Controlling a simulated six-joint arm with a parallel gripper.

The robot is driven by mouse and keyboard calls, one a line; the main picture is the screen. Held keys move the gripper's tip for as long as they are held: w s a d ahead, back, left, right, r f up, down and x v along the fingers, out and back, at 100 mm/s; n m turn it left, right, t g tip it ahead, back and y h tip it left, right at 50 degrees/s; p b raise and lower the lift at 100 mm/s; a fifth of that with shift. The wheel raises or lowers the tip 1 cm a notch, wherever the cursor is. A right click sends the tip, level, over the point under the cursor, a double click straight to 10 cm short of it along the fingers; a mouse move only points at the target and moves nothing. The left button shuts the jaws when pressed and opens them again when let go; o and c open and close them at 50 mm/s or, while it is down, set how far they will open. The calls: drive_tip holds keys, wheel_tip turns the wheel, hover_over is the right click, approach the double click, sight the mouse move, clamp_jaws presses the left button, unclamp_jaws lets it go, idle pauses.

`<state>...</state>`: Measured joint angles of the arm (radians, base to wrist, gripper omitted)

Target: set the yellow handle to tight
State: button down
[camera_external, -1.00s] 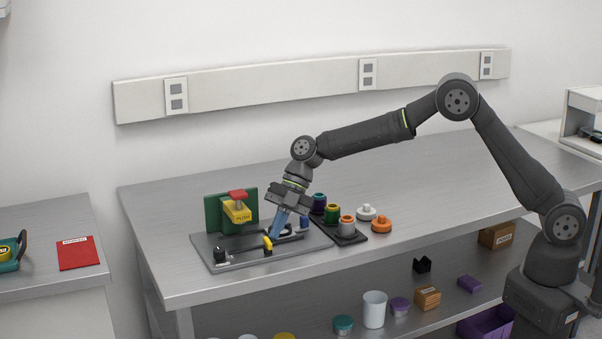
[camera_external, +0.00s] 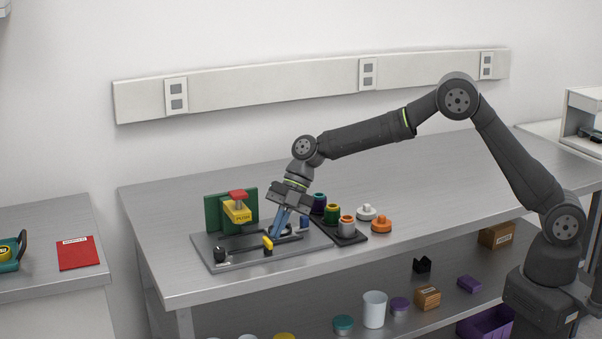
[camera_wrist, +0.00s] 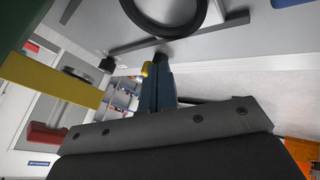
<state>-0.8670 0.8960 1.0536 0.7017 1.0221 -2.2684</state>
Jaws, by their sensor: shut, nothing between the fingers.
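The small yellow handle (camera_external: 267,243) stands on the grey base plate (camera_external: 225,265) near its front edge. My gripper (camera_external: 274,235) points down just right of the handle, with its blue fingers low over the plate. The fingers are shut and empty. In the wrist view the fingertips (camera_wrist: 160,62) are close together, and a small part of the yellow handle (camera_wrist: 148,69) shows right beside them. I cannot tell whether they touch it. The lower part of the handle is hidden in the wrist view.
A green upright (camera_external: 213,213) with a yellow block (camera_external: 237,213) and red top stands behind on the plate. A black ring (camera_wrist: 165,15) lies close to the fingers. A dark tray (camera_external: 349,239) with coloured pieces is to the right. White and orange knobs (camera_external: 381,225) stand beyond it.

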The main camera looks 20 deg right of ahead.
drive_tip(key=d, duration=0.3)
drive_tip(key=w+v, duration=0.1)
drive_tip(key=v, duration=0.9)
drive_tip(key=shift+a, duration=0.15)
